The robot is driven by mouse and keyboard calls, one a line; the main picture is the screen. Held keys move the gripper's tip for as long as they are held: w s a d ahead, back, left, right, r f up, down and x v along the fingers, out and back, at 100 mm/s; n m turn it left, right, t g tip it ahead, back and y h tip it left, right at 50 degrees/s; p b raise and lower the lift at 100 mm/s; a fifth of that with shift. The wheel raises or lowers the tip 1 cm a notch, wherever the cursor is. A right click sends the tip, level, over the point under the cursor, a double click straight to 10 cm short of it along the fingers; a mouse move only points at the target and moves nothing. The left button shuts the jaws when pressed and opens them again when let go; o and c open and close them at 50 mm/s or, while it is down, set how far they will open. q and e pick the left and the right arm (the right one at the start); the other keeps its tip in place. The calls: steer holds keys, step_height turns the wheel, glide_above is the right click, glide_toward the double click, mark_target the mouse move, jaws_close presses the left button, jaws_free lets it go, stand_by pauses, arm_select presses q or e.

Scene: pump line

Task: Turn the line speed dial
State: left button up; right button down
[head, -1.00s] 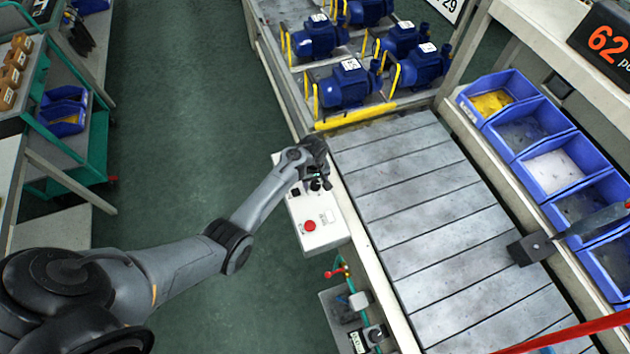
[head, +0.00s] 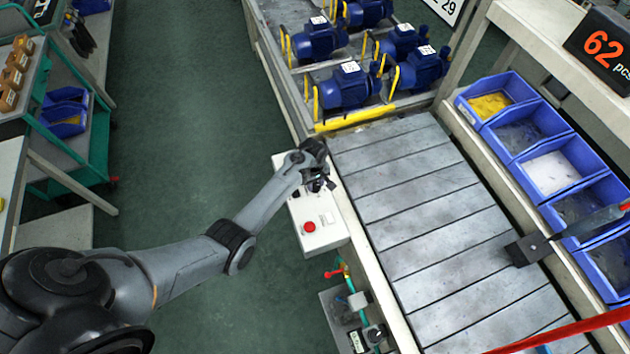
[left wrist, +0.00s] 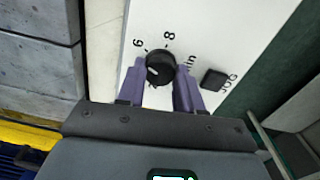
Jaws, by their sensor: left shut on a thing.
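The line speed dial (left wrist: 160,67) is a round black knob with a pale pointer mark. It sits on the white control box (head: 322,236), and printed numbers 6 and 8 show beside it in the left wrist view. My left gripper (head: 319,184) is over the far end of the box. In the left wrist view, my left gripper (left wrist: 160,79) has its two purple fingers on either side of the dial, shut on it. In the head view the gripper hides the dial. My right gripper is not in view.
The box also carries a red button (head: 309,227) and a black JOG button (left wrist: 214,79). A slatted conveyor (head: 430,210) runs right of it. Blue pumps (head: 348,86) stand beyond, behind a yellow bar. Blue bins (head: 565,165) line the right side. Green floor lies open to the left.

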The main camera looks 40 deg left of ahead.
arm_select(q)
steer(key=shift+r+n+p, duration=0.2)
steer(key=shift+n+p, duration=0.35)
steer(key=shift+n, duration=0.25)
steer(key=n+p, duration=0.1)
steer(key=n, duration=0.1)
steer(key=shift+n, duration=0.4)
steer(key=n, duration=0.2)
steer(key=shift+d+f+n, duration=0.1)
steer(key=shift+f+n, duration=0.05)
steer(key=shift+n, duration=0.15)
steer(key=n, duration=0.2)
steer(key=shift+n, duration=0.4)
steer(key=n, duration=0.2)
steer(key=shift+f+n+b, duration=0.1)
steer(key=shift+n+b, duration=0.25)
steer(key=shift+n, duration=0.05)
steer(key=n+b, duration=0.1)
steer(key=n, duration=0.2)
steer(key=shift+w+n+y+b, duration=0.1)
steer(key=shift+n+y+b, duration=0.2)
steer(key=shift+b, duration=0.1)
steer(key=n+b, duration=0.3)
steer(key=n, duration=0.1)
steer(key=shift+n, duration=0.3)
steer(key=shift+n+b, duration=0.45)
steer(key=shift+n, duration=0.25)
